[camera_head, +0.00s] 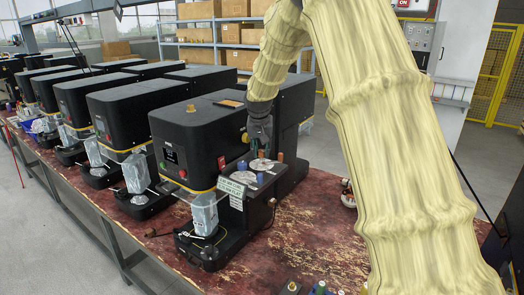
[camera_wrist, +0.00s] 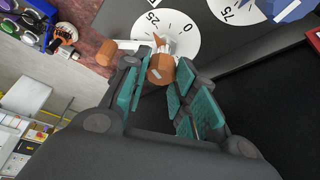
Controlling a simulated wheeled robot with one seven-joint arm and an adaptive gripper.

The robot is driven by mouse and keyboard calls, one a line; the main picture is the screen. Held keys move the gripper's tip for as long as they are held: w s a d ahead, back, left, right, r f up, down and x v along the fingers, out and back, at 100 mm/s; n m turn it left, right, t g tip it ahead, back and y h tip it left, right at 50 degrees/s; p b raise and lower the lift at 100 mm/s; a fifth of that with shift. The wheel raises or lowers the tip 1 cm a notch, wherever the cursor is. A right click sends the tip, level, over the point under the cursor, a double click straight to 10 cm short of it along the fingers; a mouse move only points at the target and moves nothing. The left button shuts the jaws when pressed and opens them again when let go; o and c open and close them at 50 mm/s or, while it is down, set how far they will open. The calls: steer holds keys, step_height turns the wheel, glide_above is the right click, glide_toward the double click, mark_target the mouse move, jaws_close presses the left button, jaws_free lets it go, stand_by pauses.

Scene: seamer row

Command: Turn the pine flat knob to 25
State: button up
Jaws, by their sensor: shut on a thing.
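In the wrist view an orange-brown, wood-coloured knob (camera_wrist: 160,70) stands at the edge of a white dial (camera_wrist: 192,45) marked 0 and 25. I take it for the pine knob. My gripper (camera_wrist: 166,80) has its teal-padded fingers on either side of this knob and is shut on it. A pale piece beside the knob lies toward the dial's middle.
A blue knob (camera_wrist: 292,10) sits on a neighbouring dial marked 75 (camera_wrist: 238,8). Another brown cylinder (camera_wrist: 104,52) stands left of my fingers. A label plate (camera_head: 232,188) fronts the control box. Black machines (camera_head: 120,110) line the worn red bench (camera_head: 310,225).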

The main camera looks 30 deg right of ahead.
steer(key=shift+w+r+m, duration=0.1)
steer(key=shift+r+m, duration=0.05)
steer(key=shift+m, duration=0.55)
steer(key=o, duration=1)
steer(key=v, duration=1.1)
steer(key=shift+a+r, duration=0.3)
steer(key=shift+d, duration=0.1)
